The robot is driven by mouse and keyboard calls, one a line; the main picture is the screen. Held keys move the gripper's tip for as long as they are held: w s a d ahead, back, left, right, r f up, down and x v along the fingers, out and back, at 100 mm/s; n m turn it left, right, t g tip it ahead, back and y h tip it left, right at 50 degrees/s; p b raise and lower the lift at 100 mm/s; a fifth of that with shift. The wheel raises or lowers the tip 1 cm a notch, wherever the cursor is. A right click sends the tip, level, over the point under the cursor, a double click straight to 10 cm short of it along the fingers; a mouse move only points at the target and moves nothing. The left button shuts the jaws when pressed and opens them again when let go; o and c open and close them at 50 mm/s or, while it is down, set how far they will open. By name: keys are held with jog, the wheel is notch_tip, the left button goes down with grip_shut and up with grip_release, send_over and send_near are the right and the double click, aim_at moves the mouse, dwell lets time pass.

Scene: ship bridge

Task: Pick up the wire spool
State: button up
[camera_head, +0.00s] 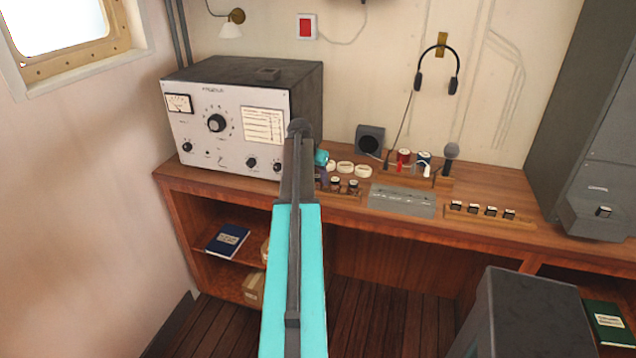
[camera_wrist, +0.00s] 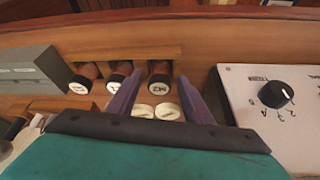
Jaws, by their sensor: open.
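Either could be the wire spool; the picture is too small to be sure. Neither is clearly seen in the wrist view. In the wrist view my gripper's purple fingers (camera_wrist: 156,85) are apart, with nothing held. Small white round pieces (camera_wrist: 156,111) and a capped cylinder marked M2 (camera_wrist: 159,86) show between them.
The radio set (camera_head: 225,120) stands left of my gripper. A wooden rack of capped cylinders (camera_head: 345,195), a grey panel (camera_head: 401,201) and a microphone (camera_head: 450,153) crowd the desk. A speaker (camera_head: 369,140) stands behind. The desk's right part has some bare room.

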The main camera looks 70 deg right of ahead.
aim_at(318, 175)
dwell(0.3)
jog(key=c, duration=1.1)
jog(key=shift+o, duration=0.2)
jog(key=shift+r, duration=0.15)
jog(key=shift+r+b, duration=0.9)
jog(key=shift+r, duration=0.5)
jog(key=shift+a+r, duration=0.15)
jog(key=shift+a, duration=0.1)
jog(key=w+a+b, duration=0.2)
jog(key=a, duration=0.5)
jog(key=w+a+r+b, duration=0.1)
jog(key=w+a+b, duration=0.1)
jog(key=a, duration=0.5)
jog(key=shift+w+a+r+b, duration=0.3)
jog(key=shift+w+a+b, duration=0.05)
jog(key=shift+w+a, duration=0.1)
